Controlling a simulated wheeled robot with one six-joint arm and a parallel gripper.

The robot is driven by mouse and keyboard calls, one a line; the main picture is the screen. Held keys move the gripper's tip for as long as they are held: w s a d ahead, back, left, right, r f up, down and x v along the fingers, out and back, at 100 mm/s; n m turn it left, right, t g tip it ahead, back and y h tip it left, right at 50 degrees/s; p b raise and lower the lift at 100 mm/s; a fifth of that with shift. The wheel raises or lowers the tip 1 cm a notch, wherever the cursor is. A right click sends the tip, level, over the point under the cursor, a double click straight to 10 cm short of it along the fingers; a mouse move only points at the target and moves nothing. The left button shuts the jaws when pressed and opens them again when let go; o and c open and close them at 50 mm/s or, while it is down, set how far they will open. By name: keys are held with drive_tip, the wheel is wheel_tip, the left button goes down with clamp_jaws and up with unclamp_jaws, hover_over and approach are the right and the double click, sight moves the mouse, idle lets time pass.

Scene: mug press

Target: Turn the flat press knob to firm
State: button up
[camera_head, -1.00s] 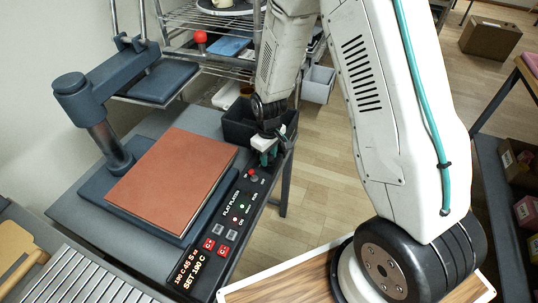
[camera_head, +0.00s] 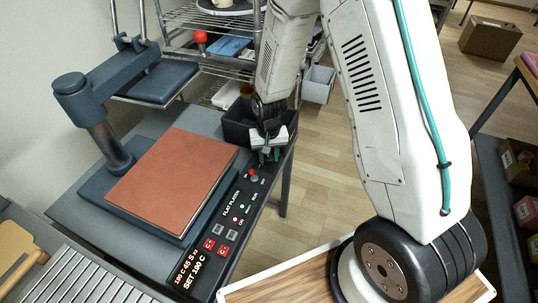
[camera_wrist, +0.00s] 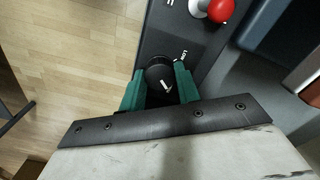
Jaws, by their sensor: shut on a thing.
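The black round knob (camera_wrist: 160,74) shows in the wrist view on the dark control panel (camera_wrist: 180,33), with a white pointer mark on its face. My gripper (camera_wrist: 159,82) has its two green fingers on either side of the knob, closed on it.
A red ball-topped control (camera_head: 253,172) sits close to my gripper on the panel; it also shows in the wrist view (camera_wrist: 220,10). A dark bin (camera_head: 236,125) stands just behind. The floor right of the panel is open.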

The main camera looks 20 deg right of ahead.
sight(269, 157)
drive_tip(key=shift+m, duration=0.6)
drive_tip(key=o, duration=1)
wheel_tip(269, 157, up, 8)
drive_tip(key=shift+f, duration=0.1)
